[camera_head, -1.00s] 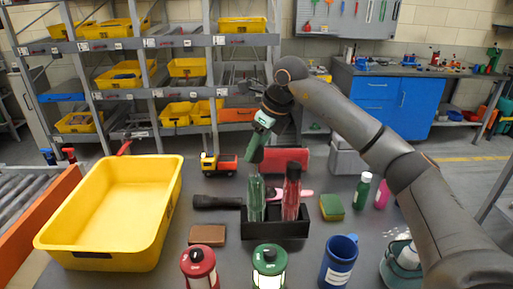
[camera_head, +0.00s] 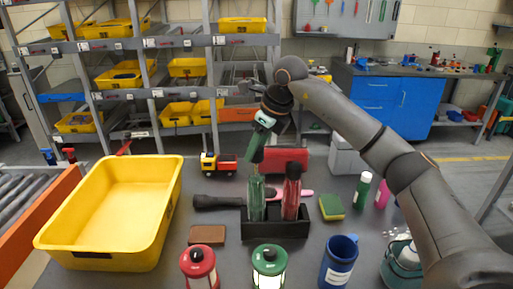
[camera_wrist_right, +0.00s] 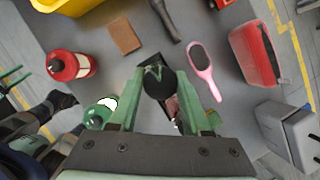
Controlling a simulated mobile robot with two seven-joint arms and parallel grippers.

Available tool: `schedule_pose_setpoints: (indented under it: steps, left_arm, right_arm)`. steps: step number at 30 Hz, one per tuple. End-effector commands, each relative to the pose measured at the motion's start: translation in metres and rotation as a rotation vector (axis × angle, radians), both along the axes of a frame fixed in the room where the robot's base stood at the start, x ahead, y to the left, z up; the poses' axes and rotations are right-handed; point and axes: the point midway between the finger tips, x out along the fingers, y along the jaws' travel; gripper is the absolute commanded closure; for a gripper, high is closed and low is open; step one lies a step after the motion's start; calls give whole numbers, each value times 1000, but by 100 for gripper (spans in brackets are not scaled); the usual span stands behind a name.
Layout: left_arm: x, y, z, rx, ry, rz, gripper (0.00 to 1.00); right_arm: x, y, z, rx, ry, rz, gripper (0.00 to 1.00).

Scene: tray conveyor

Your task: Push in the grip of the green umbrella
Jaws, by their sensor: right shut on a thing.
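The green umbrella (camera_head: 256,200) stands upright in a black stand (camera_head: 278,230), left of a red umbrella (camera_head: 291,196). My right gripper (camera_head: 255,164) is directly above the green umbrella, pointing down. In the right wrist view its green fingers (camera_wrist_right: 158,76) close around a round black end (camera_wrist_right: 158,86), which appears to be the umbrella's grip. In the head view the fingers hide the grip, so how far it sticks out cannot be told. My left gripper is not in view.
A yellow tray (camera_head: 56,238) stands at the left. A black flashlight (camera_head: 216,202), a brown block (camera_head: 207,235), a red lantern (camera_head: 200,270), a green lantern (camera_head: 269,282), a blue mug (camera_head: 338,265) and a sponge (camera_head: 332,208) surround the stand closely. A pink hairbrush (camera_wrist_right: 203,62) lies behind it.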

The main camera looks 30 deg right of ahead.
Motion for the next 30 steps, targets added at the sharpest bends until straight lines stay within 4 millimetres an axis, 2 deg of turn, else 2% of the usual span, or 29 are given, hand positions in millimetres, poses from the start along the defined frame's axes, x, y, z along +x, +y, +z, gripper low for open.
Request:
schedule_pose_setpoints:
  steps: [2,9,17,18,25,30]
  left_arm:
    - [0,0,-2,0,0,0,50]
    - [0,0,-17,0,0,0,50]
    - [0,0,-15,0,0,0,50]
    - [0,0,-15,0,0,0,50]
    - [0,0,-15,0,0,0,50]
    - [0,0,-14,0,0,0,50]
  right_arm:
    - [0,0,-3,-1,0,0,100]
    - [0,-1,-34,-2,0,-2,100]
    - [1,0,-32,0,-1,-1,100]
    - [0,0,-32,0,-1,-1,48]
    - [0,0,-32,0,-1,0,22]
    - [0,0,-32,-1,0,0,21]
